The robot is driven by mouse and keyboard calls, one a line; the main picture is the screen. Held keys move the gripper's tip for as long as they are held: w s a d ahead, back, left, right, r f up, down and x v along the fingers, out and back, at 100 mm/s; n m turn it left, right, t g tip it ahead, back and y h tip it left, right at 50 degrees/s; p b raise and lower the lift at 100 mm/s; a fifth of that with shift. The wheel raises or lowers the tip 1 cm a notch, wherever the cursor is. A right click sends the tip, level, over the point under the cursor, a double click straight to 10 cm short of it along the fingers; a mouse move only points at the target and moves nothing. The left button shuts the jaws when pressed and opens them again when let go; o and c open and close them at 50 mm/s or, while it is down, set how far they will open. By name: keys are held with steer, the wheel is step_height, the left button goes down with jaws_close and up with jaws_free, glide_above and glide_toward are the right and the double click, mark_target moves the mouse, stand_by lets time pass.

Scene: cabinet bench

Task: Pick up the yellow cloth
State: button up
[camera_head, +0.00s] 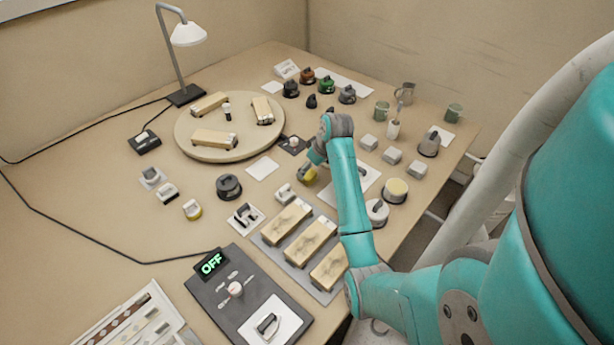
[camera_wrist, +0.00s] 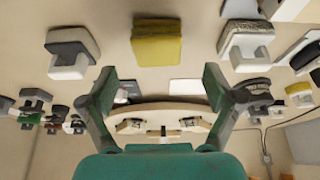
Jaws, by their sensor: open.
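The yellow cloth (camera_wrist: 157,47) shows at the top middle of the wrist view as a folded, block-like piece on the bench. In the head view only a yellow patch of it (camera_head: 309,174) shows beside the end of my arm; the rest is hidden. My gripper (camera_wrist: 160,92) is open, with its two fingers wide apart and nothing between them. In the wrist view the cloth lies beyond the fingertips, roughly centred between them, apart from both. In the head view my gripper (camera_head: 313,160) is over the middle of the bench, close to the cloth, mostly hidden by my arm.
Grey-and-white blocks with handles stand on both sides of the cloth (camera_wrist: 70,53) (camera_wrist: 246,45). A round wooden board (camera_head: 185,143) with wooden planes lies to the left. Wooden blocks on a grey mat (camera_head: 262,243) and a control panel (camera_head: 215,292) are nearer.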

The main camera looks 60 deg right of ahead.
mark_target(308, 173)
steer(key=x, duration=0.5)
steer(key=shift+s+d+f, duration=0.1)
steer(key=shift+d, duration=0.05)
steer(key=c, duration=1)
